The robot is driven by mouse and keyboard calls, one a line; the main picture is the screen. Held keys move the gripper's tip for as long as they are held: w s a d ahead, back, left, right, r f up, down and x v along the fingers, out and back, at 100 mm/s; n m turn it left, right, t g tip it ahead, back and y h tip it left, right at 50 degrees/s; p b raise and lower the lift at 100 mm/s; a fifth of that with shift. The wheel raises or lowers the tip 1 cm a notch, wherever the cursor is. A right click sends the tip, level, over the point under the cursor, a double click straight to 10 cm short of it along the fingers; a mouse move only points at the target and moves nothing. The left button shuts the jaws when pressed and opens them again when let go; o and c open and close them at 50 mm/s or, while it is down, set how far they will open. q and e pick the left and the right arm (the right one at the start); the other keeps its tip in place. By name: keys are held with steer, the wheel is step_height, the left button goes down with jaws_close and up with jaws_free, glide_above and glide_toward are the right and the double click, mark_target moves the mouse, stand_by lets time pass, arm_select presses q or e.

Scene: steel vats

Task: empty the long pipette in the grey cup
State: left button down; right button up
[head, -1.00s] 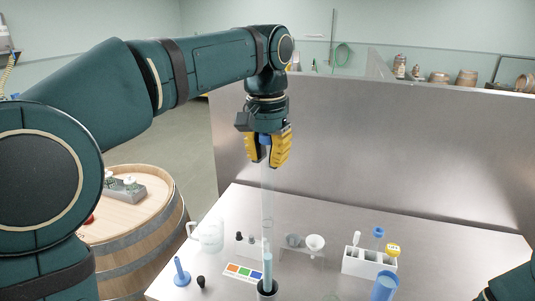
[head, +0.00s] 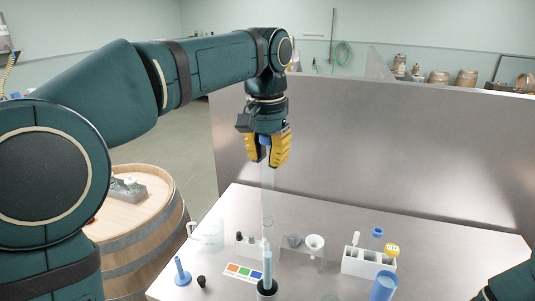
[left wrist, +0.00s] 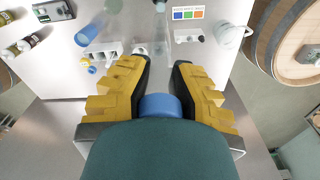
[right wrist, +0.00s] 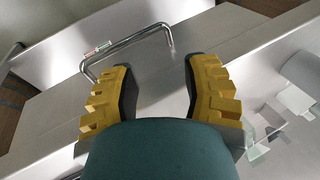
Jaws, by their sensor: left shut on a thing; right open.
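My left gripper (head: 267,150) is shut on the blue bulb of the long pipette (head: 268,185), which hangs upright; the bulb also shows between the fingers in the left wrist view (left wrist: 160,106). The clear tube reaches down to a tall, narrow cylinder with pale blue contents (head: 267,268) and a dark base at the table's front. Its tip is hard to make out against the cylinder. A small grey cup (head: 293,240) sits in a clear stand beside a white funnel-like cup (head: 315,242). My right gripper (right wrist: 160,85) is open and empty.
A white rack (head: 368,263) and blue vessel (head: 384,286) stand right. A steel panel (head: 350,145) closes the back. Bent metal handle (right wrist: 128,44) near my right gripper.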

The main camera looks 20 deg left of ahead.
arm_select(q)
steer(key=shift+w+a+p, duration=0.15)
steer(key=shift+w+p, duration=0.4)
stand_by(1.1)
steer(key=shift+p, duration=0.3)
stand_by(2.0)
steer(key=shift+s, duration=0.35)
stand_by(2.7)
steer(key=shift+r, duration=0.15)
